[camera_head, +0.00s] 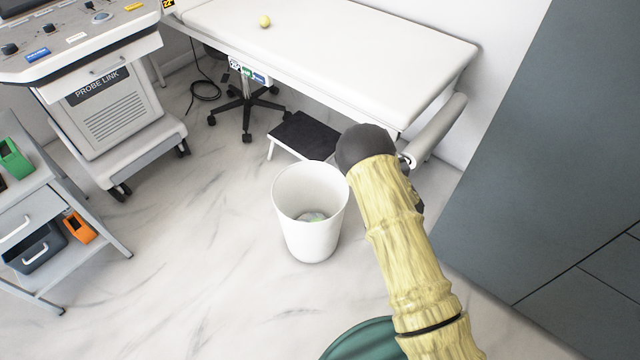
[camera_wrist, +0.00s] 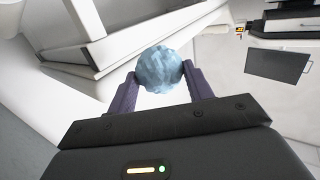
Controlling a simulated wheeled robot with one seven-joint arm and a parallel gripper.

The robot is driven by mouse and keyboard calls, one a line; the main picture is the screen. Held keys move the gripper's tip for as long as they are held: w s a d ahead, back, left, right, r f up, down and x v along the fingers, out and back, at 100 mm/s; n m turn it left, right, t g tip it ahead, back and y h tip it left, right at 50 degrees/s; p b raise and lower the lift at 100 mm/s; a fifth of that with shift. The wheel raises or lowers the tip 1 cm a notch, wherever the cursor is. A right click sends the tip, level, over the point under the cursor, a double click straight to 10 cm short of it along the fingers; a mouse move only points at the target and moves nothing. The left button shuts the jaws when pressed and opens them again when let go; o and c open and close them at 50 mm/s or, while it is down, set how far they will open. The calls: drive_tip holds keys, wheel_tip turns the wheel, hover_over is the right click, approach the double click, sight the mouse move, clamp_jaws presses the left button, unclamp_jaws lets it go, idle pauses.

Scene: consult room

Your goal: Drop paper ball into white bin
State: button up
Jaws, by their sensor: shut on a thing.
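A paper ball (camera_wrist: 160,70), crumpled and pale blue-grey, is held between the two purple fingers of my gripper (camera_wrist: 160,82) in the wrist view. In the head view my arm reaches forward from the lower right, and its dark wrist end hides the gripper and the ball. The white bin (camera_head: 296,190) stands upright on the floor near the middle of the head view, left of my wrist. Its mouth is open, and something pale and crumpled lies inside at the bottom. I cannot make out the bin in the wrist view.
A white exam couch (camera_head: 350,55) with a small yellow ball (camera_head: 265,21) on it stands behind the bin. A black-topped step (camera_head: 305,136) sits in front of the couch. A machine cart (camera_head: 115,110) and a drawer trolley (camera_head: 40,210) are at left. Marble floor left of the bin is clear.

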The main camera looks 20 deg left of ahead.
drive_tip(key=s+a+f+n+g+y+b, duration=0.1)
drive_tip(key=a+f+n+g+y+b, duration=0.2)
drive_tip(key=b, duration=0.9)
drive_tip(key=s+a+f+n+g+y+b, duration=0.1)
drive_tip(key=a+f+n+g+y+b, duration=0.2)
drive_tip(key=a+f+b, duration=0.6)
drive_tip(key=a+g+b, duration=0.1)
drive_tip(key=a+b, duration=0.3)
drive_tip(key=shift+a+n+g, duration=0.2)
drive_tip(key=shift+n+g, duration=0.2)
drive_tip(key=shift+s+f, duration=0.1)
wheel_tip(320, 180, down, 6)
drive_tip(key=b, duration=0.5)
drive_tip(key=shift+b, duration=0.4)
drive_tip(key=o, duration=1)
